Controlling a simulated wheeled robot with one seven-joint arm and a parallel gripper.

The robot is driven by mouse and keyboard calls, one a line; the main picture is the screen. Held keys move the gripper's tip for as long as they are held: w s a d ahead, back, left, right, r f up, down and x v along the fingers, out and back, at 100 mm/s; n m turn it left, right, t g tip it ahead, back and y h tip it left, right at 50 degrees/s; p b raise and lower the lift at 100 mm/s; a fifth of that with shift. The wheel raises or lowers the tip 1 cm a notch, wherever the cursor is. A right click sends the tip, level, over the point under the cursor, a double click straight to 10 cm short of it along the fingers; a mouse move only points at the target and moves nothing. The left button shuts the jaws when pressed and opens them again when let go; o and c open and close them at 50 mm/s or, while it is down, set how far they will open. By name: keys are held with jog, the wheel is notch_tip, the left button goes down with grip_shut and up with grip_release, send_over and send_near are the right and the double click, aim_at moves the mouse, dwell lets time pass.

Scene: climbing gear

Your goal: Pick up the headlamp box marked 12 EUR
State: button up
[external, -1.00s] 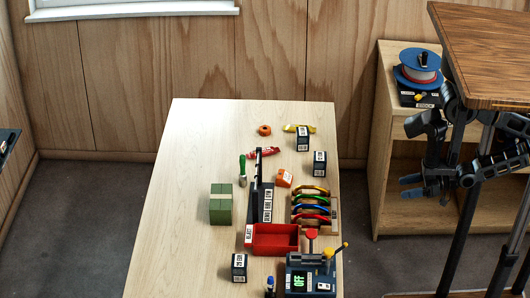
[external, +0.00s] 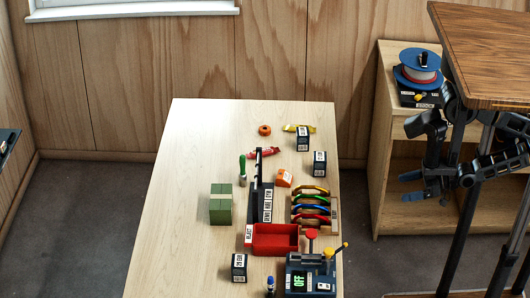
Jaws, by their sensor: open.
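Three small dark boxes with white labels stand on the table. One box (external: 302,140) is at the back right, a second box (external: 320,163) is just in front of it and to the right, and a third box (external: 239,267) is at the front left of the red bin. The front box's label seems to read in EUR, but its figure is not sure. The labels on the back two are too small to read, so I cannot tell which is marked 12 EUR. My gripper (external: 412,187), with blue fingertips, is open and empty, right of the table and apart from all boxes.
On the table (external: 185,150) are a red bin (external: 275,240), a rack of coloured carabiners (external: 311,205), a dark device reading OFF (external: 310,275), a green block (external: 221,204) and an orange item (external: 284,178). A shelf (external: 400,150) stands behind my arm. The table's left side is clear.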

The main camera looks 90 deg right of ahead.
jog(key=w+d+f+h+b, duration=0.2)
jog(key=w+d+f+b, duration=0.1)
jog(key=w+d+f, duration=0.25)
jog(key=t+y+b, duration=0.1)
jog(key=t+b, duration=0.2)
jog(key=b, duration=0.6)
send_near(315, 156)
jog(key=shift+w+d+f, duration=0.15)
jog(key=shift+w+d, duration=0.1)
jog(key=shift+w, duration=0.25)
jog(key=shift+w+d+f, duration=0.2)
jog(key=shift+w+d, duration=0.05)
jog(key=shift+w, duration=0.25)
jog(key=shift+w+a+r+y, duration=0.15)
jog(key=shift+w+r+y, duration=0.2)
jog(key=shift+w+y, duration=0.15)
jog(key=shift+w+p, duration=0.4)
jog(key=shift+w, duration=0.05)
jog(key=shift+w+f+p, duration=0.15)
jog(key=shift+w+p, duration=0.4)
jog(key=shift+w, duration=1)
jog(key=shift+w+f+p, duration=0.2)
jog(key=shift+w+p, duration=0.3)
jog(key=shift+w, duration=1.05)
jog(key=shift+c, duration=0.3)
